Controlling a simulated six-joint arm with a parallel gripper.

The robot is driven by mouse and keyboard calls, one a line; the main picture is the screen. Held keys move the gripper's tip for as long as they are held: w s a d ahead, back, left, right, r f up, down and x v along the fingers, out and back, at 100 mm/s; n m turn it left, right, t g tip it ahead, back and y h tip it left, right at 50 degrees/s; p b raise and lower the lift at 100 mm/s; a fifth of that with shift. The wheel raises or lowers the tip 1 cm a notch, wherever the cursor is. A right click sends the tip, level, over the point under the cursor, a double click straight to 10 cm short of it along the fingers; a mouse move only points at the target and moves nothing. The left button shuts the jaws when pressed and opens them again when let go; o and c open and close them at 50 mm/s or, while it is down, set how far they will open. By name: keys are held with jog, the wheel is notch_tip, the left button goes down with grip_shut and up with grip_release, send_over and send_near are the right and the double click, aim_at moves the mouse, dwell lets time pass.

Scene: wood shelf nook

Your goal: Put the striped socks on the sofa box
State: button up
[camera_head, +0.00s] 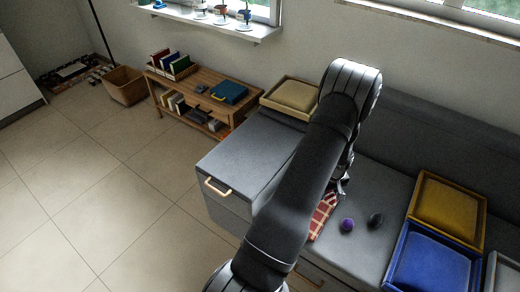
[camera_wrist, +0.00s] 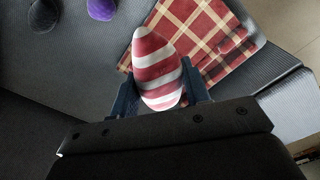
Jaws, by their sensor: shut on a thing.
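The striped socks (camera_wrist: 157,72), a red and white rolled bundle, sit between the two fingers of my gripper (camera_wrist: 160,88) in the wrist view. The gripper is shut on them, over the grey sofa seat beside a checked cloth. In the head view my gripper (camera_head: 341,187) is mostly hidden behind my arm, and I cannot make out the socks there. The grey sofa (camera_head: 385,184) runs along the wall. Its left section is a raised grey box (camera_head: 245,153) with a wooden handle on its front. I cannot tell the exact height of the socks above the seat.
The red checked cloth (camera_head: 322,217), a purple bundle (camera_head: 347,224) and a dark bundle (camera_head: 375,220) lie on the seat. Yellow (camera_head: 449,207) and blue (camera_head: 432,262) trays stand at right, a cream tray (camera_head: 291,96) behind the box. A wooden shelf (camera_head: 196,93) stands left.

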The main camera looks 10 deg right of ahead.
jog(key=w+a+r+n, duration=0.3)
jog(key=w+a+n, duration=0.1)
jog(key=w+a, duration=0.5)
jog(key=n, duration=0.4)
send_over(250, 172)
notch_tip(250, 172, down, 4)
jog(key=shift+s+f, duration=0.15)
jog(key=shift+a+f, duration=0.1)
jog(key=shift+f, duration=2)
jog(key=shift+f, duration=0.1)
